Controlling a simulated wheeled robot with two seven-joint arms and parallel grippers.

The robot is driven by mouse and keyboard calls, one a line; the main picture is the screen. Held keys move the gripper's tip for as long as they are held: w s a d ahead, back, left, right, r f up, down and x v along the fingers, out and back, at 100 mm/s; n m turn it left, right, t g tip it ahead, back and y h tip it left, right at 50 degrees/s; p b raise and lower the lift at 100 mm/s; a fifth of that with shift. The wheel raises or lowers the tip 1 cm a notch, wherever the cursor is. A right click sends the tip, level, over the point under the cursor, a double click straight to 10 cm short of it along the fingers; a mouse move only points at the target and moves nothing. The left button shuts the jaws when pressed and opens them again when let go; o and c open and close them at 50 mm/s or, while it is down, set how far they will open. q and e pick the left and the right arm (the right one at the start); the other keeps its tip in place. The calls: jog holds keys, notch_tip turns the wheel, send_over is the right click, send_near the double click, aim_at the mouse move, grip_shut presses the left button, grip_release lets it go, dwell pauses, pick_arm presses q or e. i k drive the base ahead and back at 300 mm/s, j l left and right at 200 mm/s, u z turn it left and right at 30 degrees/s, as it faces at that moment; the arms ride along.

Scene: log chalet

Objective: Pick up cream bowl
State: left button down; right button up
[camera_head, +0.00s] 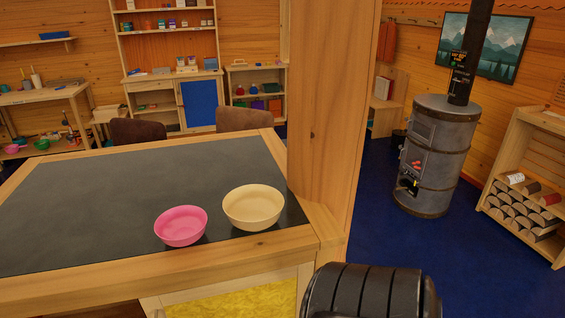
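The cream bowl (253,208) stands upright on the dark top of a wood-framed table (120,190), near its front right corner. It looks empty. A pink bowl (181,226) stands just left of it and a little nearer to me, with at most a narrow gap between the rims. Neither of my grippers shows in the head view, so I cannot see whether they are open or shut. Nothing is holding the cream bowl.
A thick wooden post (328,110) rises at the table's right corner, close beside the cream bowl. Two brown chairs stand behind the table. A metal stove (433,155) and a firewood rack (525,205) stand right, with open blue floor before them. The table's left part is clear.

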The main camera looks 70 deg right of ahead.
aim_at(251, 207)
jog(key=z, duration=1.85)
jog(key=i+l+u, duration=0.1)
jog(key=l, duration=0.5)
